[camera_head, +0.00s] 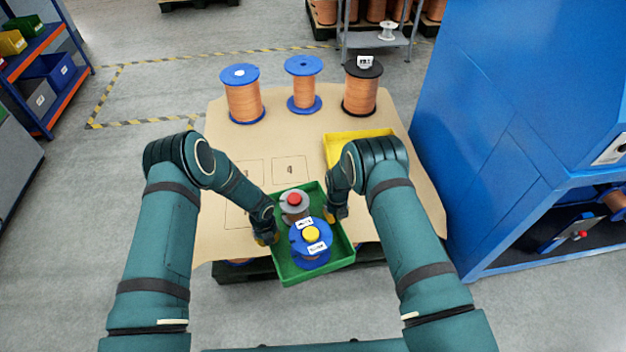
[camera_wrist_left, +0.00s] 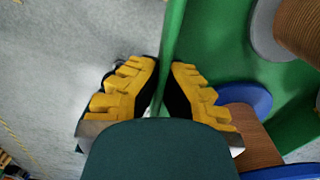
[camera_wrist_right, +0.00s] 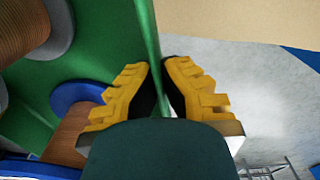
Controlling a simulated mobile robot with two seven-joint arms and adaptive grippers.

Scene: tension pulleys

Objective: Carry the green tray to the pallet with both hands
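The green tray (camera_head: 342,262) is in front of me, over the near edge of the cardboard-topped pallet (camera_head: 235,268). It carries a grey spool with a red top (camera_head: 295,204) and blue copper-wire spools (camera_head: 312,249) with a yellow top piece and white labels. My left gripper (camera_head: 266,236) is shut on the tray's left wall; the wall shows between its yellow fingers (camera_wrist_left: 165,68) in the left wrist view. My right gripper (camera_head: 335,212) is shut on the right wall, also between its fingers (camera_wrist_right: 160,68). The gap beneath the tray is hidden.
Two blue spools (camera_head: 243,97) and a black one (camera_head: 360,92) stand at the pallet's far side. A yellow tray (camera_head: 340,137) lies right of centre, partly behind my right arm. Marked outlines (camera_head: 290,170) on the cardboard are bare. A blue machine (camera_head: 530,130) stands close at right.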

